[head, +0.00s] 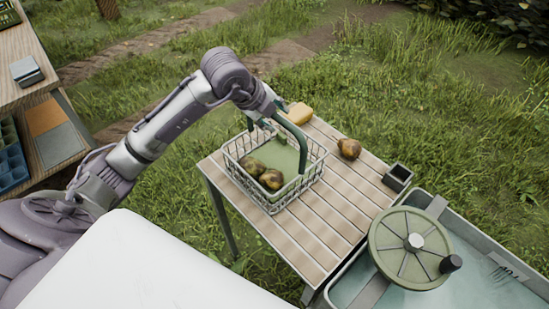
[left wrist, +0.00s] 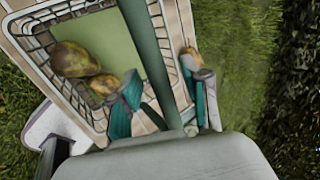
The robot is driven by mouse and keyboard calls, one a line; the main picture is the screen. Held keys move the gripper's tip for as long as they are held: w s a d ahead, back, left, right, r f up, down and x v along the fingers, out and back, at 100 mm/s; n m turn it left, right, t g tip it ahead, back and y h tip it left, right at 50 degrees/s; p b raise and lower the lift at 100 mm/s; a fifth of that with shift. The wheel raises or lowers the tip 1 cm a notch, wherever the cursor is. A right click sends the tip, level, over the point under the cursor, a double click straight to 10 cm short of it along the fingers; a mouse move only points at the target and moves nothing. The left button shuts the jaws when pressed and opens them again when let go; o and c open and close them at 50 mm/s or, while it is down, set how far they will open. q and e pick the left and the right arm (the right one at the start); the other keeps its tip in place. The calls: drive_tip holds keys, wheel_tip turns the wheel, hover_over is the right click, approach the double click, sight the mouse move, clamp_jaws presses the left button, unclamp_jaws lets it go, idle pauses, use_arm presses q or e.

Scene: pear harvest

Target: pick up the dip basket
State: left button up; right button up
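The dip basket (head: 235,172) is a pale wire basket with a green floor and a green arched handle (head: 303,145). It stands upright on the slatted table, with two brownish pears (head: 262,172) inside. My left gripper (head: 268,125) is at the top of the handle. In the left wrist view the handle (left wrist: 148,45) runs between the two teal fingers (left wrist: 165,103), which are spread, with visible gaps beside it. The basket rim (left wrist: 42,65) and the pears (left wrist: 82,66) also show there. My right gripper is not in view.
A loose pear (head: 349,148), a yellow block (head: 300,113) and a small dark box (head: 397,177) are on the slatted table (head: 325,215). A water tub (head: 505,290) with a green crank wheel (head: 395,225) stands at right. A shelf unit (head: 25,60) is at left.

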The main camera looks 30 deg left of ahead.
use_arm(q)
clamp_jaws()
drive_tip(key=shift+r, duration=0.2)
idle(0.3)
